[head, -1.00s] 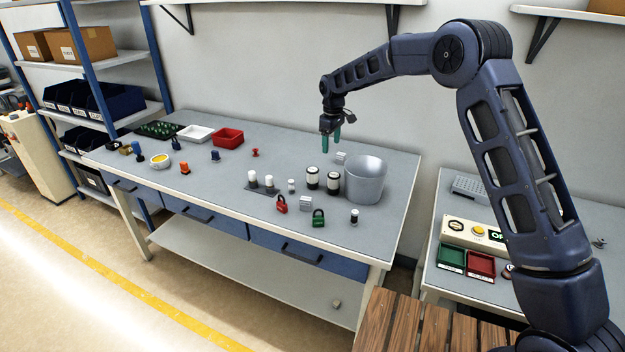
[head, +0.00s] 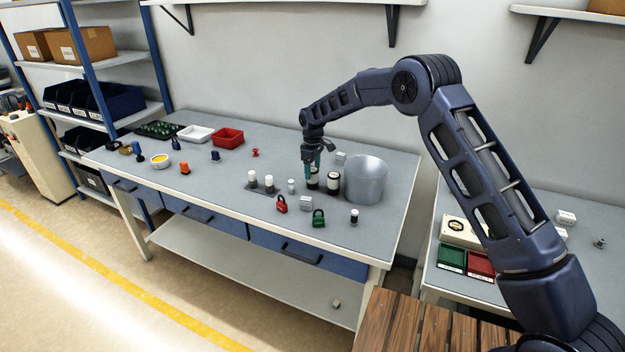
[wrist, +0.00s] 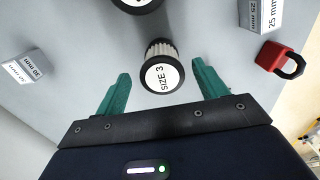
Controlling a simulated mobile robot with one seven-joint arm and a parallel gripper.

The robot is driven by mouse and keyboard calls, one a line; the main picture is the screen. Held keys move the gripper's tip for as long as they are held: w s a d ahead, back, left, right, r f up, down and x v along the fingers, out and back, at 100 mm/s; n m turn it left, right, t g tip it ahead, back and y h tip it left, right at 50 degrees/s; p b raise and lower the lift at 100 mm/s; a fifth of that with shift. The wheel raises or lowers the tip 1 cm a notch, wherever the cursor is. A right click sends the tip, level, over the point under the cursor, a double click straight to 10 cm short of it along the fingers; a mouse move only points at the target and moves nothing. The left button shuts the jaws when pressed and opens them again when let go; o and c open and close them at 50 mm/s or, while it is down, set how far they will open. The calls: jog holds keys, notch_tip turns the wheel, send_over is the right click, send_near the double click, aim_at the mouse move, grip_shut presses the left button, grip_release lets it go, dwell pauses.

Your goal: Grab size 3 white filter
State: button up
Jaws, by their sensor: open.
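The size 3 white filter (wrist: 160,50) stands upright in the wrist view, with a pleated side and a round white top reading "SIZE 3". In the head view the filter (head: 312,185) is on the table, partly hidden behind my fingers. My gripper (head: 312,168) is above it, pointing down. In the wrist view my gripper (wrist: 162,72) is open and empty, its green fingertips to the left and right of the filter with gaps on both sides. A similar filter (head: 333,184) stands just right of it.
A grey bucket (head: 366,182) stands to the right. A red padlock (head: 281,204) and a white block (head: 305,204) lie in front; the block (wrist: 262,15) reads "25 mm". A "30 mm" block (wrist: 24,68) is behind. A green padlock (head: 318,219) is near the front edge.

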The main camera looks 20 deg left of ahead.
aim_at(313, 178)
notch_tip(313, 178, down, 5)
jog(key=shift+s+r, duration=0.1)
jog(key=shift+s, duration=0.05)
jog(key=c, duration=1.1)
jog(key=shift+r, duration=0.1)
